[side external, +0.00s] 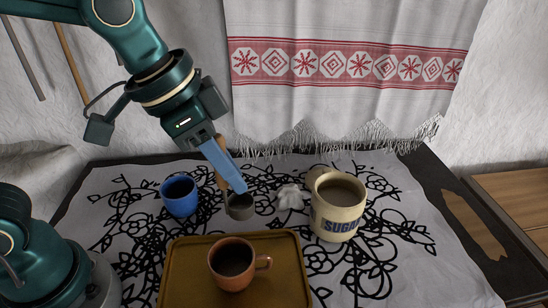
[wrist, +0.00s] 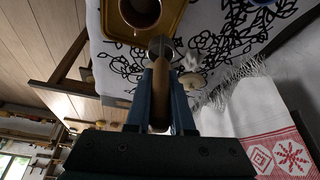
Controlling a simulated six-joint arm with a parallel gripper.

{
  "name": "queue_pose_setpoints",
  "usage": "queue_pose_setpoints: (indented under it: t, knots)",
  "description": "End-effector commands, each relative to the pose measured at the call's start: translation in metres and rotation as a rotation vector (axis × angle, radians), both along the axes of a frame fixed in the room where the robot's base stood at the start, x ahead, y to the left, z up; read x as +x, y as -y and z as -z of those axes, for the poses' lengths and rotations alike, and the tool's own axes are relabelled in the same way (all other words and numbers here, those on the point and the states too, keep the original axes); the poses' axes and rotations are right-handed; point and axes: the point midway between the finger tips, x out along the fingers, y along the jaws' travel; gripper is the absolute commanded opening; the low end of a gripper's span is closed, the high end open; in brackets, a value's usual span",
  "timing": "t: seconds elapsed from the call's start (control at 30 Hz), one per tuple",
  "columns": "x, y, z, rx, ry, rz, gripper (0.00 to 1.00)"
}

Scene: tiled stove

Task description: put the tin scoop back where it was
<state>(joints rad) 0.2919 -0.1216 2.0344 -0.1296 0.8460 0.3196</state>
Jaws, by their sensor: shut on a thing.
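The tin scoop (side external: 241,207) has a small grey metal bowl and a wooden handle. My gripper (side external: 236,184) is shut on the handle, with its blue fingers slanting down from the upper left. In the wrist view the handle lies between the fingers (wrist: 161,75), and the scoop's round bowl (wrist: 160,46) shows beyond their tips. The bowl hangs low over the patterned cloth; I cannot tell whether it touches. The cream SUGAR mug (side external: 338,206), filled with something brownish, stands to the right of the scoop.
A blue cup (side external: 180,196) stands just left of the scoop. A white lumpy object (side external: 291,197) lies between scoop and SUGAR mug. In front, a terracotta cup (side external: 232,263) with dark contents stands on a mustard tray (side external: 180,285). A fringed towel (side external: 345,75) hangs behind.

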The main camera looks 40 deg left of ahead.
Motion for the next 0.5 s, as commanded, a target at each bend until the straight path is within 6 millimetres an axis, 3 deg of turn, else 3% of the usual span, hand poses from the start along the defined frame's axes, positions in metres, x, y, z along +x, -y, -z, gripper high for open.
queue_pose_setpoints:
  t: [0.3, 0.5]
  knots:
    - [0.030, 0.028, -0.024, -0.001, -0.001, 0.345, 0.00]
    - [0.059, 0.050, -0.024, -0.003, -0.004, 0.556, 0.00]
